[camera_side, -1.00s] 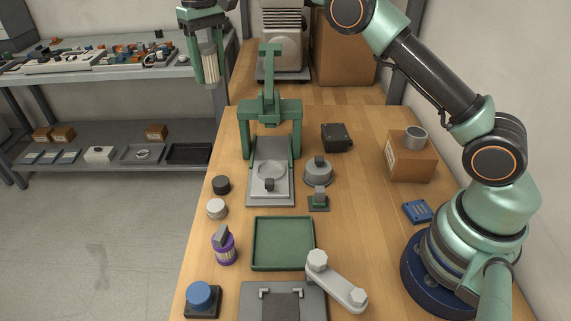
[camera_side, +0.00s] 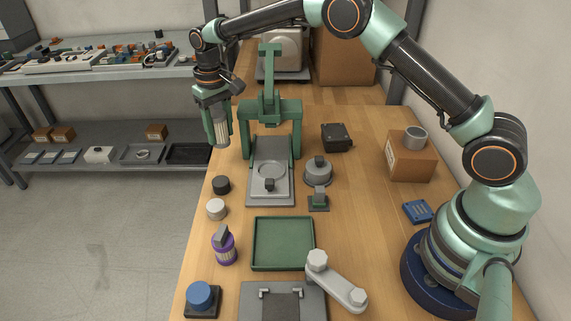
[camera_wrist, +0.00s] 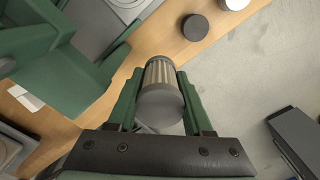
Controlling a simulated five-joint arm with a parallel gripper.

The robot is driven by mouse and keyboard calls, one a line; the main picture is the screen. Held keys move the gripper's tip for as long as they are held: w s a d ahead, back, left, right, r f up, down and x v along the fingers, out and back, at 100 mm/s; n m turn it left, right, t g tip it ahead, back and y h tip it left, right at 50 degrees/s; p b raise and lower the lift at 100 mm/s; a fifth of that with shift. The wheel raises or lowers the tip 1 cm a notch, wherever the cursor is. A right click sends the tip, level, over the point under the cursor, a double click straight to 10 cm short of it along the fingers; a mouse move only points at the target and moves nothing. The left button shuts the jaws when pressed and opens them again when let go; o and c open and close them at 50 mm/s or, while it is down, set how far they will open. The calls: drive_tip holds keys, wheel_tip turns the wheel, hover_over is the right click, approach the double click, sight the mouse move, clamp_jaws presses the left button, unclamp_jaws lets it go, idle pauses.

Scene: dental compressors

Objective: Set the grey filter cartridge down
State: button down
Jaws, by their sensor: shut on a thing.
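My gripper (camera_side: 215,130) is shut on the grey filter cartridge (camera_side: 220,131), a ribbed cylinder with a flat grey cap. It holds the cartridge in the air at the far left edge of the workbench, left of the green press. In the wrist view the cartridge (camera_wrist: 160,90) sits between both green fingers of my gripper (camera_wrist: 158,95), its smooth grey end toward the camera. What lies directly under the cartridge is hard to tell.
The green press (camera_side: 270,110) stands close to the right of my gripper. A black puck (camera_side: 221,185) and a white puck (camera_side: 216,209) stand near the bench's left edge. An empty green tray (camera_side: 283,265) lies nearer. A grey shelf (camera_side: 120,72) stands at left.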

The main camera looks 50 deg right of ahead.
wheel_tip(320, 180, down, 8)
drive_tip(key=shift+f, duration=0.1)
idle(0.4)
drive_tip(key=shift+c, duration=1.6)
unclamp_jaws()
